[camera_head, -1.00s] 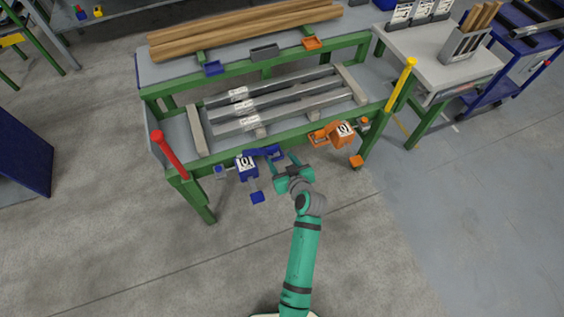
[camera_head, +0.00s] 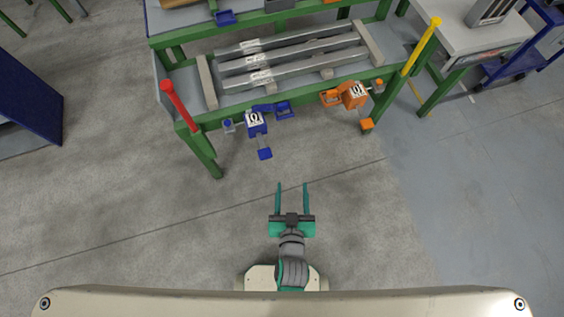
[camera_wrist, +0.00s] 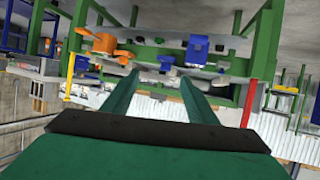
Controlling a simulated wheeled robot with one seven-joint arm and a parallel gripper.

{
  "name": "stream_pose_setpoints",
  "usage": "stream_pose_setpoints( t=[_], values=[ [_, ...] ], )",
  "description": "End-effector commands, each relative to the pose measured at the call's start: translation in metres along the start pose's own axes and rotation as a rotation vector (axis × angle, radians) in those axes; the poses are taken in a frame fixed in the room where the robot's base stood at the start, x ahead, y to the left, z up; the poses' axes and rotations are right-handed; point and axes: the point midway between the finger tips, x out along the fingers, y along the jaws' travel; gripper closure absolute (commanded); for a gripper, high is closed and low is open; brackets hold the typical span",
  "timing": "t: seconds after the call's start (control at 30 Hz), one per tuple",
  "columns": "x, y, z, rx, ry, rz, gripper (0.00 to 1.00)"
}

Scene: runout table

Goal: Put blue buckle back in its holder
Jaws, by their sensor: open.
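A blue unit with a white label (camera_head: 256,123) is on the front green rail of the runout table, left of middle. A blue piece with an open frame (camera_head: 284,110), which looks like the buckle or its holder, sits just right of it; I cannot tell buckle from holder at this size. A blue block (camera_head: 264,153) hangs below the unit. In the wrist view the blue parts (camera_wrist: 197,45) are ahead, beyond the fingertips. My gripper (camera_head: 291,185) is open and empty over the floor, well short of the rail and pointing at the table.
An orange unit (camera_head: 354,95) is on the same rail to the right. A red post (camera_head: 178,105) and a yellow post (camera_head: 421,46) stand at the table's front corners. Grey bars (camera_head: 290,62) lie behind the rail. The floor (camera_head: 150,230) around my gripper is clear.

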Motion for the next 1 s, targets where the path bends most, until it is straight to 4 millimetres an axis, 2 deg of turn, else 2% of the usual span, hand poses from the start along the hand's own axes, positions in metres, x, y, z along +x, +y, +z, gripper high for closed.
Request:
stream_pose_setpoints(
  t=[0.03,0.2,0.3,0.43,0.6,1.0],
  values=[
    [-0.021,-0.002,0.000,0.001,0.007,0.004,0.47],
    [-0.081,-0.008,-0.018,0.014,0.065,0.011,0.47],
    [-0.113,-0.013,-0.033,0.021,0.101,0.005,0.47],
    [-0.142,-0.018,-0.051,0.032,0.138,-0.007,0.47],
    [-0.161,-0.024,-0.065,0.038,0.165,-0.018,0.47],
    [-0.163,-0.024,-0.066,0.040,0.168,-0.020,0.47]
  ],
)
